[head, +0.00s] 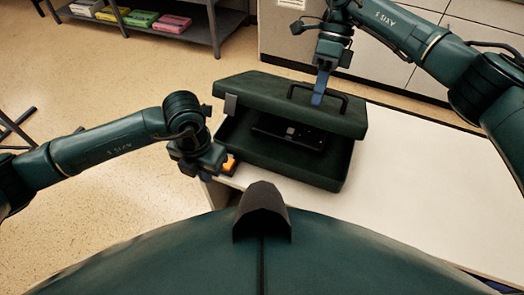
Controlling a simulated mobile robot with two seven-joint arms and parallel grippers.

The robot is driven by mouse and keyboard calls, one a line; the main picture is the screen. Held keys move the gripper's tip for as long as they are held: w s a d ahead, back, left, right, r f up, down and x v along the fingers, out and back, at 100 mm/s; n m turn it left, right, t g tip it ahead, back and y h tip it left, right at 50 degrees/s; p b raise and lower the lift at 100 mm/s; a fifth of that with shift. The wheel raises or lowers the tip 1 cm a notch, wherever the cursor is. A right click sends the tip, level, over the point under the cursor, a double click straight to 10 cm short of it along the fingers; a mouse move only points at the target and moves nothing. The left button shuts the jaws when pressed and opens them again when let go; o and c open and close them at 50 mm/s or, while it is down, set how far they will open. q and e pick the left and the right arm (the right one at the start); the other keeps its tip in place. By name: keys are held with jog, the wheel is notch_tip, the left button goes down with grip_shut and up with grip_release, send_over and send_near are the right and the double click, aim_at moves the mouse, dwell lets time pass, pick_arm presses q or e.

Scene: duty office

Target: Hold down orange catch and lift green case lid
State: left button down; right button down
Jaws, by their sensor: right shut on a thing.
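The green case (300,168) stands on the white table. Its green lid (262,93) is raised partway and tilted, and a dark item (290,131) shows inside. My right gripper (318,98) is at the black handle (340,97) on the lid and is shut on it. The orange catch (230,163) is at the left front of the case. My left gripper (222,160) is beside the catch and appears to touch it. Its fingertips are too small and dark to show whether they are open or shut.
The white table (420,190) is clear to the right of the case. A shelf at the back left holds yellow (86,7), green (141,18) and pink (172,23) packs. A grey cabinet (385,65) stands behind the table.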

jog(key=shift+w+d, duration=0.1)
jog(key=shift+w+d+r+b, duration=0.15)
jog(key=shift+w+r+b, duration=0.15)
jog(key=shift+b, duration=0.2)
jog(key=shift+w+d+r+b, duration=0.1)
jog(key=shift+w+r+b, duration=0.2)
jog(key=shift+w+b, duration=0.05)
jog(key=shift+c, duration=1)
grip_release()
jog(key=shift+r, duration=0.1)
